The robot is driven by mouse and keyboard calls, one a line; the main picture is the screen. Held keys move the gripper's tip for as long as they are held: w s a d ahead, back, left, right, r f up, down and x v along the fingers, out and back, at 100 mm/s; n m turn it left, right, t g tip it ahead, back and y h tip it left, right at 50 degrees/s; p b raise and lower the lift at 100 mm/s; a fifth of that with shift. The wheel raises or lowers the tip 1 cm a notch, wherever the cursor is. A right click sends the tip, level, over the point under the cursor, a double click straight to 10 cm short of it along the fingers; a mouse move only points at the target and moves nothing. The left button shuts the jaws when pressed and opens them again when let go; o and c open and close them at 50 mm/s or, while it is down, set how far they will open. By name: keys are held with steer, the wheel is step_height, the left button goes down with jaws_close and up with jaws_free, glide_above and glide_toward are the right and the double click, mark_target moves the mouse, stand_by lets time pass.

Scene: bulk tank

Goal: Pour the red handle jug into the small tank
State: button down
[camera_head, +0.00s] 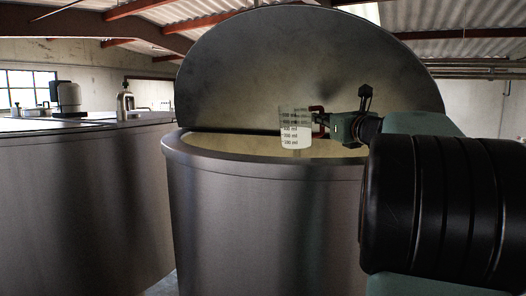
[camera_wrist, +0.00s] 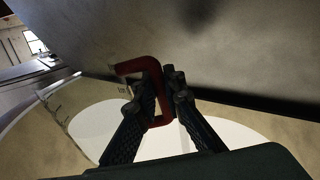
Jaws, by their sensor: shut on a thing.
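The jug (camera_head: 295,128) is clear, with dark volume marks, a red handle (camera_head: 317,121) and white contents in its lower part. It is about upright above the near part of the open small tank (camera_head: 250,172), a round metal vessel with a pale inside. My gripper (camera_head: 326,124) is at the jug's right side, shut on the red handle. In the wrist view the red handle (camera_wrist: 155,85) sits between the two fingers of my gripper (camera_wrist: 160,95). A white round area shows behind the fingers there; I cannot tell whether it is in the jug or the tank.
The tank's raised round lid (camera_head: 310,65) stands behind the jug. A larger metal tank (camera_head: 80,200) stands at the left, with a motor-like unit (camera_head: 68,97) and a bottle (camera_head: 125,104) on or behind its top. The air left of the jug is clear.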

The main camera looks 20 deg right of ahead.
steer(key=shift+s+a+r+n+t, duration=0.1)
steer(key=shift+a+r+n+t, duration=0.15)
steer(key=shift+r+n, duration=0.2)
steer(key=shift+s+a+r+n+t, duration=0.1)
steer(key=shift+a+r+n+t, duration=0.1)
steer(key=shift+r+n, duration=0.2)
steer(key=a+r+n, duration=0.1)
steer(key=s+a+r+n+t+y+b, duration=0.1)
steer(key=n, duration=0.1)
steer(key=a+r+n+t+b, duration=0.1)
steer(key=a+n, duration=0.1)
steer(key=shift+s+a+r, duration=0.1)
steer(key=shift+s+r, duration=0.2)
steer(key=shift+s, duration=0.05)
steer(key=shift+r+n+t+y, duration=0.2)
steer(key=shift+n+t+y, duration=0.05)
steer(key=shift+y, duration=0.15)
steer(key=shift+s+a+r+n, duration=0.1)
steer(key=shift+a+r+n, duration=0.1)
steer(key=shift+a+n, duration=0.1)
steer(key=shift+d+r+b, duration=0.1)
steer(key=shift+b, duration=0.25)
